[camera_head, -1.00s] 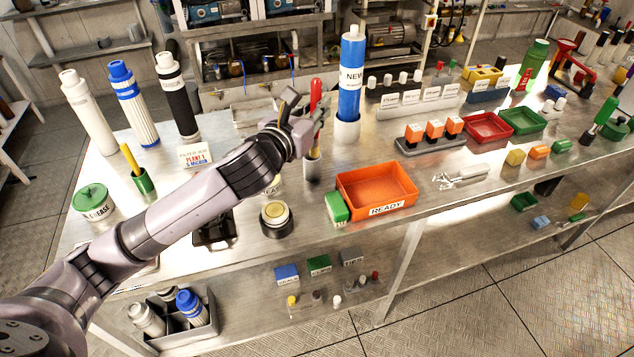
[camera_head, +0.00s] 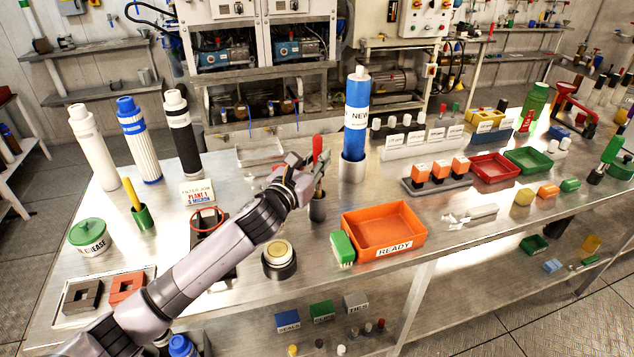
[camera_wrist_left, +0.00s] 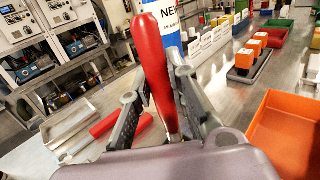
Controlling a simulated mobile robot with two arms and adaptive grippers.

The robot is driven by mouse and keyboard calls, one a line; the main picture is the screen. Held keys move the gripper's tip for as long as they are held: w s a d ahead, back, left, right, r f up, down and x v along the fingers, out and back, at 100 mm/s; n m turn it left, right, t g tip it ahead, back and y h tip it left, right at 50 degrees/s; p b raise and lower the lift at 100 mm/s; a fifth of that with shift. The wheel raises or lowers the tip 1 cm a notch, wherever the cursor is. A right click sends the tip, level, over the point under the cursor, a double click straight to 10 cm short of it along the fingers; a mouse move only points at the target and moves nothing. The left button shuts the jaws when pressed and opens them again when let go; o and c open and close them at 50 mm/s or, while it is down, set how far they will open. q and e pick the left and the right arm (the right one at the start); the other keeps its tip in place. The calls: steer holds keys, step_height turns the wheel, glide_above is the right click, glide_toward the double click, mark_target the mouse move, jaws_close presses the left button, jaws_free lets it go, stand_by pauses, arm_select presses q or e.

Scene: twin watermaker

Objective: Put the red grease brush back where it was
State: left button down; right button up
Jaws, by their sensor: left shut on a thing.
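The red grease brush (camera_head: 317,146) stands roughly upright, its red handle rising between the fingers of my left gripper (camera_head: 312,174). In the left wrist view the red handle (camera_wrist_left: 153,60) fills the gap between the two fingers (camera_wrist_left: 155,118), which are shut on it. My right gripper is not in view.
The blue NEW filter (camera_head: 356,115) stands close to the right. A round gold-topped pot (camera_head: 279,257) is in front. A red rod (camera_wrist_left: 122,125) shows beyond the fingers.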

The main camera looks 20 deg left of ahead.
arm_select(q)
step_height(320, 180, down, 5)
steer(key=shift+f, duration=0.35)
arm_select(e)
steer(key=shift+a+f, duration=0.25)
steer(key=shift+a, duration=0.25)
arm_select(q)
steer(key=shift+f+b, duration=0.15)
steer(key=shift+b, duration=0.2)
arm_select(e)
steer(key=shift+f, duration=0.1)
arm_select(q)
steer(key=c, duration=1.6)
jaws_free()
steer(key=shift+o, duration=0.4)
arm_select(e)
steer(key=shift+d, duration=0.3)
